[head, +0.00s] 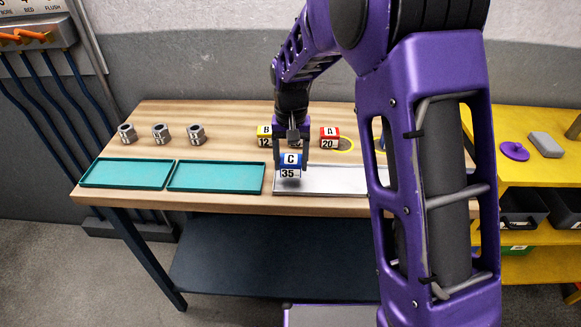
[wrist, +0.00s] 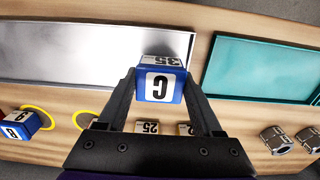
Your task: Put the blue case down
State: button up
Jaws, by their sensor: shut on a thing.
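My gripper (head: 290,152) is shut on a blue case (head: 290,168) marked C and 35. It holds the case upright over the left end of the silver tray (head: 335,180), with a dark shadow beneath it; a small gap seems to be there. In the wrist view, the blue case (wrist: 160,86) sits between the two fingertips (wrist: 160,88), and the silver tray (wrist: 90,45) lies to its left. Another blue case (wrist: 18,124) stands on the table at the left of the wrist view; in the head view my arm mostly hides that area.
A yellow case (head: 264,137) and a red case (head: 329,138) stand behind the silver tray, near yellow rings (wrist: 85,120). Two teal trays (head: 215,177) lie to the left, empty. Several grey metal parts (head: 161,134) stand behind them. A yellow shelf (head: 540,170) is at right.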

aim_at(291, 159)
jog(key=shift+f, duration=1)
jog(key=shift+f, duration=0.1)
jog(key=shift+f, duration=0.15)
jog(key=o, duration=1.5)
jog(key=shift+a, duration=0.2)
jog(key=shift+w+r, duration=0.1)
jog(key=shift+r, duration=0.5)
jog(key=r+p, duration=0.1)
jog(key=r, duration=1)
jog(key=shift+d+r, duration=0.15)
jog(key=shift+d, duration=0.05)
